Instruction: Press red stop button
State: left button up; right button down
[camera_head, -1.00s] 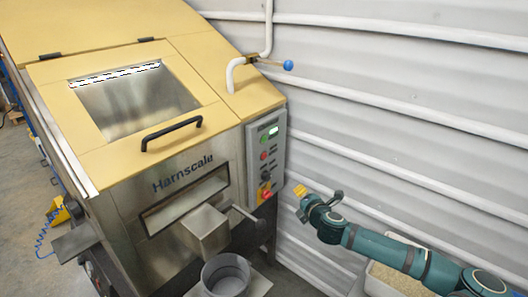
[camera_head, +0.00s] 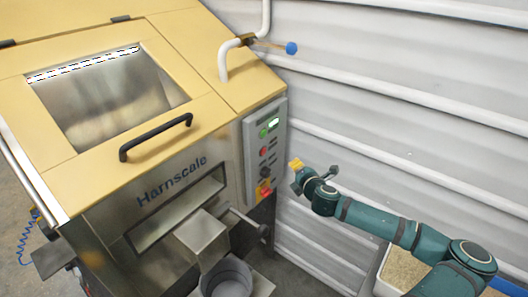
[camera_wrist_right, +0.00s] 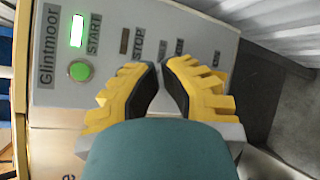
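The control panel (camera_head: 251,160) is a grey box on the hopper's right front corner. The red stop button (camera_head: 263,152) sits below a green button (camera_head: 263,133). My right gripper (camera_head: 297,164), with yellow fingertips, is just right of the panel, around the red button's height, and apparently apart from it. The green button (camera_wrist_right: 80,70) and the STOP label show there. The red button is hidden, apparently behind the left finger. My left gripper is out of view.
A black knob (camera_head: 265,171) and a red-and-yellow switch (camera_head: 264,188) sit lower on the panel. A chute (camera_head: 200,240) and grey bucket (camera_head: 227,277) are below. The ribbed wall (camera_head: 400,120) stands close behind my right arm. A bin of grain (camera_head: 400,270) is at lower right.

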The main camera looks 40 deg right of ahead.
jog(key=b, duration=0.1)
send_near(268, 151)
jog(key=w+d+f, duration=0.1)
jog(key=w+d, duration=0.2)
jog(key=shift+w+a+f, duration=0.15)
jog(key=shift+w+a, duration=0.15)
jog(key=shift+w, duration=0.3)
dwell(1.2)
jog(key=shift+w+a, duration=0.1)
jog(key=shift+w, duration=0.2)
jog(key=shift+w+a, duration=0.15)
jog(key=shift+w, duration=0.25)
dwell(0.7)
dwell(0.3)
jog(key=shift+s+d, duration=0.25)
jog(key=shift+s, duration=0.55)
